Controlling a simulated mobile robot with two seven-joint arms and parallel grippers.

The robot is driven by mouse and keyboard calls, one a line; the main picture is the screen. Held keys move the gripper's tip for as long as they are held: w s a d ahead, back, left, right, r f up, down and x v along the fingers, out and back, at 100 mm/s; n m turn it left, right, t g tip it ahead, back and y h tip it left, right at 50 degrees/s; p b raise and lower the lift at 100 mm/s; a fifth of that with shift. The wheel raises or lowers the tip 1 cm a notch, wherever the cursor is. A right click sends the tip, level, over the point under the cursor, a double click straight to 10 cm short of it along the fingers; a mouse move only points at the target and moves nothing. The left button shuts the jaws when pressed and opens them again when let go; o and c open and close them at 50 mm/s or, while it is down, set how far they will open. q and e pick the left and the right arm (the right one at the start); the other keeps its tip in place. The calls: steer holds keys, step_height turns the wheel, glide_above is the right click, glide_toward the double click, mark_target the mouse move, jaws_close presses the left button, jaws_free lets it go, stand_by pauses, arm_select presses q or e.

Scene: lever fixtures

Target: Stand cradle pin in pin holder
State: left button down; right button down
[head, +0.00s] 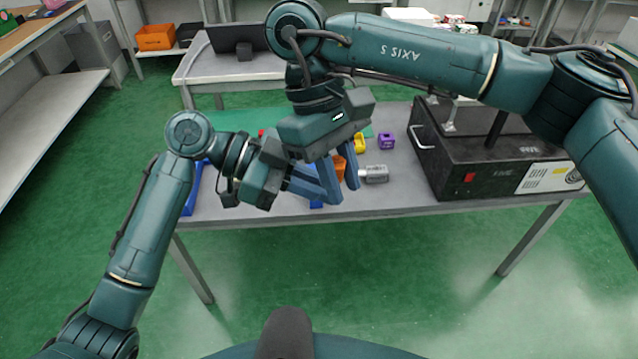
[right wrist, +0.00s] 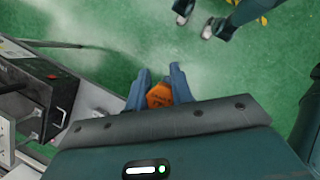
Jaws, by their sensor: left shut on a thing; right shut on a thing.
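My right gripper (head: 339,180) hangs above the table's front edge, fingers pointing down. It is shut on an orange piece (head: 340,164), which shows between its fingers. In the right wrist view the orange piece (right wrist: 159,95) has a flat, many-sided end with dark marking, between the two blue fingers (right wrist: 158,82). My left gripper (head: 306,184) points right, its fingertips close beside the right gripper's fingers. It is shut, but the thing it holds is hidden. I cannot tell whether the grippers touch. Which piece is the cradle pin or the pin holder is unclear.
A grey cylinder (head: 375,174) lies on the table right of the grippers. Yellow (head: 360,143) and purple (head: 386,140) pieces stand behind it. A blue frame (head: 194,190) is at the left. A black box (head: 490,150) with a handle fills the right side.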

steer(key=c, duration=1.1)
jaws_free()
steer(key=shift+c, duration=0.2)
